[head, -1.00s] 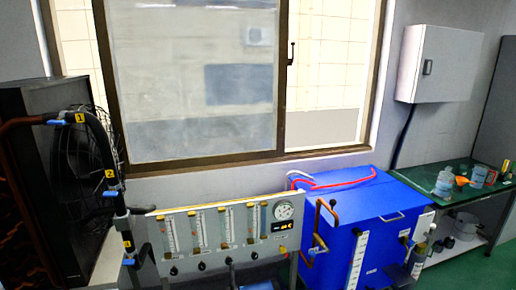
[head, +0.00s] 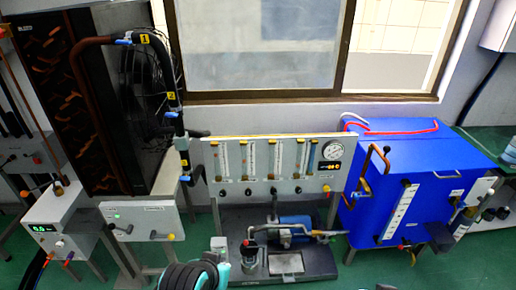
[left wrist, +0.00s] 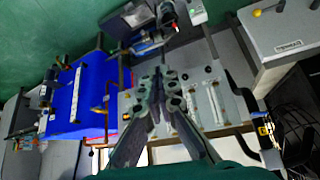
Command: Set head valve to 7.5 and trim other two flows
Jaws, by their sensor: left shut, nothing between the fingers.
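The flowmeter panel (head: 262,160) stands upright below the window, with several clear tubes, a row of black knobs (head: 247,192) along its lower edge, a round gauge (head: 333,150) and a small digital display (head: 328,166). A black pipe beside it carries yellow tags 1, 2 and 3 and blue valve handles (head: 171,114). Which valve is the head valve is not clear. In the left wrist view, my left gripper (left wrist: 166,76) is shut and empty, seen against the panel (left wrist: 205,104); contact cannot be told. My right gripper is not in view.
A blue tank (head: 400,165) stands right of the panel, with copper pipe between. A blue pump (head: 297,229) sits on a grey base below the panel. A white control box (head: 52,222) with a green readout stands at left, near a finned radiator unit (head: 88,70).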

